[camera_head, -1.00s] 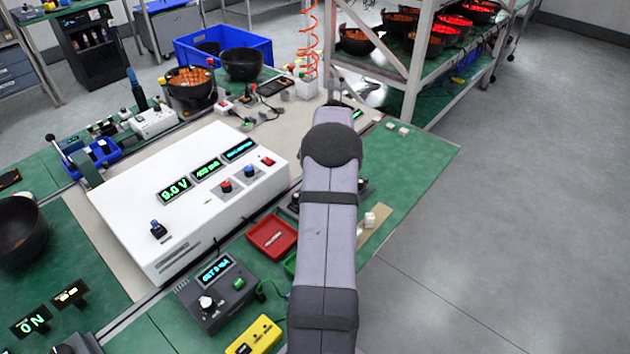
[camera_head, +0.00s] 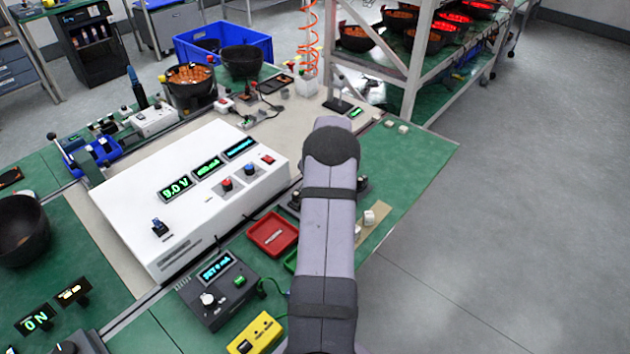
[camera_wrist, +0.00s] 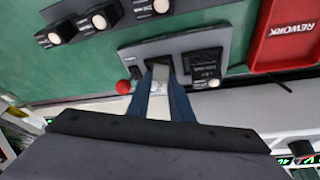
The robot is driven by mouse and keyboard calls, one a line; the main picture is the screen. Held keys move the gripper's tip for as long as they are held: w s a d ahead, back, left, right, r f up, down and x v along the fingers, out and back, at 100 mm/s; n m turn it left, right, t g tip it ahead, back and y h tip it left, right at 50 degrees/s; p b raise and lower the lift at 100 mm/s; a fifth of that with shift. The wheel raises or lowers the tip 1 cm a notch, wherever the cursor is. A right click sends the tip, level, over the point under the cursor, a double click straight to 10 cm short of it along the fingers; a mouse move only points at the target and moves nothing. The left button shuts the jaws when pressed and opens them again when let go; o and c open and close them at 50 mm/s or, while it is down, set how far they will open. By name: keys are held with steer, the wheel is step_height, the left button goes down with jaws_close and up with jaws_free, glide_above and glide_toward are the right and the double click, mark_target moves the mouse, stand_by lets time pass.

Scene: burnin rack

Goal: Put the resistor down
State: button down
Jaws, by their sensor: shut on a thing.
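My gripper (camera_wrist: 161,85) shows in the wrist view with its two dark blue fingers close together. It is shut on a small pale grey piece, taken as the resistor (camera_wrist: 159,72), of which only a little shows between the fingertips. The fingertips are over a grey fixture (camera_wrist: 130,56), beside a black block (camera_wrist: 203,66) with small white print. I cannot tell whether the resistor touches the fixture. In the head view my arm hides the gripper and the resistor.
A red REWORK tray (camera_head: 272,234) lies near the fixture; it also shows in the wrist view (camera_wrist: 290,35). A white power supply (camera_head: 180,200) stands left of my arm. A grey meter box (camera_head: 217,290) and yellow box (camera_head: 255,333) are in front.

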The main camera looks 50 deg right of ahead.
steer(key=c, duration=1.6)
jaws_free()
steer(key=shift+r, duration=0.1)
steer(key=shift+r+p, duration=0.15)
steer(key=shift+p, duration=0.15)
steer(key=b+v, duration=0.3)
steer(key=v, duration=0.8)
steer(key=shift+s+a+r, duration=0.1)
steer(key=shift+s+r, duration=0.1)
steer(key=shift+r, duration=0.15)
